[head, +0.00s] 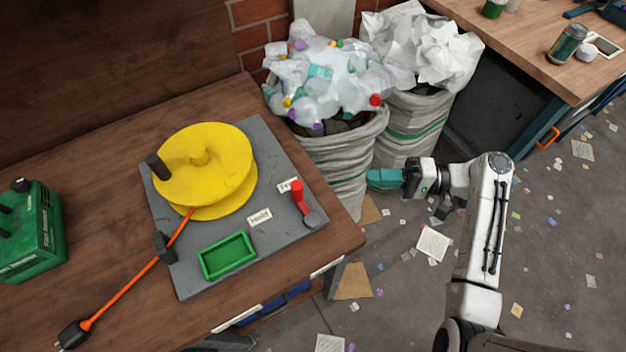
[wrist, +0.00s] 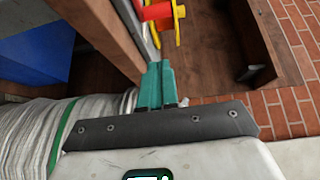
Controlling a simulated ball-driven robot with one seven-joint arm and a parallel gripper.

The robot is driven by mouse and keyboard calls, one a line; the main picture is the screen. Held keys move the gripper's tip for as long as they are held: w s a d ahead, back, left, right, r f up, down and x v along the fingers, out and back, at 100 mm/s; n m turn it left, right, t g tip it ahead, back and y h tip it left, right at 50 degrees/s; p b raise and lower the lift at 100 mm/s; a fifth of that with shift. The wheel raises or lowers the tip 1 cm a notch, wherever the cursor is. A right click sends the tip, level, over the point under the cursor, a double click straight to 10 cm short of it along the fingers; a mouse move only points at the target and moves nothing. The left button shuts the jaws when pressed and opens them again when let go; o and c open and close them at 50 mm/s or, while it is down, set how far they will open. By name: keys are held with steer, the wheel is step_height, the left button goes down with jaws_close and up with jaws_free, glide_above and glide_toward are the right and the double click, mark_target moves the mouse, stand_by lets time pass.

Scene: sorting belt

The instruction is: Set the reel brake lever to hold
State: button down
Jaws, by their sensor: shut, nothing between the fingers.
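The reel brake lever (head: 299,197) is red with a grey round pivot, near the right corner of a grey base plate (head: 285,243). Its red end is beside a partly covered label beginning "Fr" (head: 284,187); the "Hold" label (head: 259,217) lies to its left. The yellow reel (head: 205,165) sits on the plate behind. My gripper (head: 370,179) has teal fingers, shut and empty, pointing left, to the right of the lever and apart from it.
A green tray (head: 204,264) sits on the plate's front. An orange cord (head: 130,287) runs from the reel to a black plug. A green machine (head: 35,235) stands at left. Sacks of bottles (head: 340,160) and paper (head: 425,125) stand behind my gripper. Scraps litter the floor.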

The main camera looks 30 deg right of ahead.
mark_target(304, 204)
steer(key=shift+w+d+r, duration=0.15)
steer(key=shift+w+r, duration=0.05)
steer(key=shift+r, duration=0.1)
steer(key=p+x, duration=0.1)
steer(key=x, duration=0.9)
steer(key=shift+r+p, duration=0.15)
steer(key=shift+p, duration=0.15)
steer(key=a, duration=0.2)
steer(key=shift+s+a+p, duration=0.2)
steer(key=shift+a+p, duration=0.05)
steer(key=shift+p, duration=0.15)
steer(key=shift+s+a, duration=0.15)
steer(key=shift+a, duration=0.55)
